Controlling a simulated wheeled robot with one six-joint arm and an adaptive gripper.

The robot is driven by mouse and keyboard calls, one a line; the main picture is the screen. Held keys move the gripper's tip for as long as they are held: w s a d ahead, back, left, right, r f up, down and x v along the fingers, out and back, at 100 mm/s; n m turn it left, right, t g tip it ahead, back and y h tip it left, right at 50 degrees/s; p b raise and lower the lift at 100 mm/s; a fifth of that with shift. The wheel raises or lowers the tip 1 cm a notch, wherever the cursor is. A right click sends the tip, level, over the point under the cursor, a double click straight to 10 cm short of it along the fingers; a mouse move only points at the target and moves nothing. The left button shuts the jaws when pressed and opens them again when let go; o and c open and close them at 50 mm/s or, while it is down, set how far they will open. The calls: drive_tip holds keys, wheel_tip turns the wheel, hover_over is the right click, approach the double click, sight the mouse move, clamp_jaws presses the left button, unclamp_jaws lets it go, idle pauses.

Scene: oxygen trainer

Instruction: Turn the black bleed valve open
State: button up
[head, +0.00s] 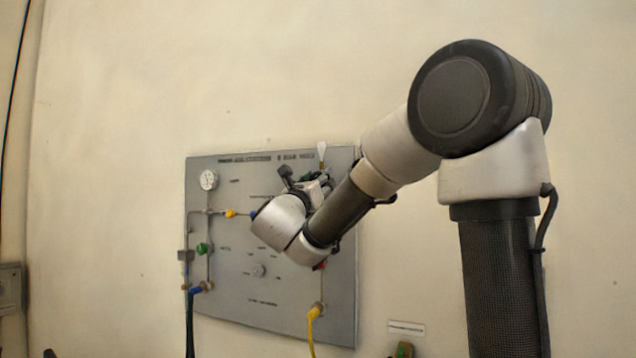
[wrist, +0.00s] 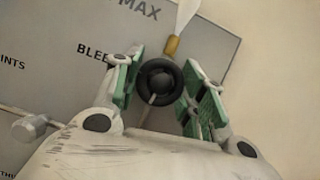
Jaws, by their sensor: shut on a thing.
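The black bleed valve (wrist: 158,81) is a round dark knob in the middle of the wrist view, beside the partly covered "BLEE…" lettering on the grey panel. My gripper (wrist: 161,86) has its green-padded fingers on either side of the knob and is shut on it. A brass fitting (wrist: 172,46) with a white tapered piece (wrist: 186,17) extends above the knob. In the head view my wrist hides the knob, and the fingers are mostly hidden too.
The grey panel (head: 230,280) is on the pale wall. It carries a gauge (head: 208,180), a yellow valve (head: 230,213), a green knob (head: 203,248) and a blue fitting (head: 196,289) at left. A yellow hose (head: 314,313) hangs at lower right. My arm crosses the panel's right side.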

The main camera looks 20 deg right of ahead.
drive_tip(key=shift+f+n+t+y, duration=0.1)
drive_tip(key=shift+n+t+y, duration=0.35)
drive_tip(key=shift+n, duration=0.75)
drive_tip(key=shift+y, duration=0.25)
drive_tip(key=o, duration=1)
drive_tip(key=shift+o, duration=0.2)
drive_tip(key=v, duration=1.2)
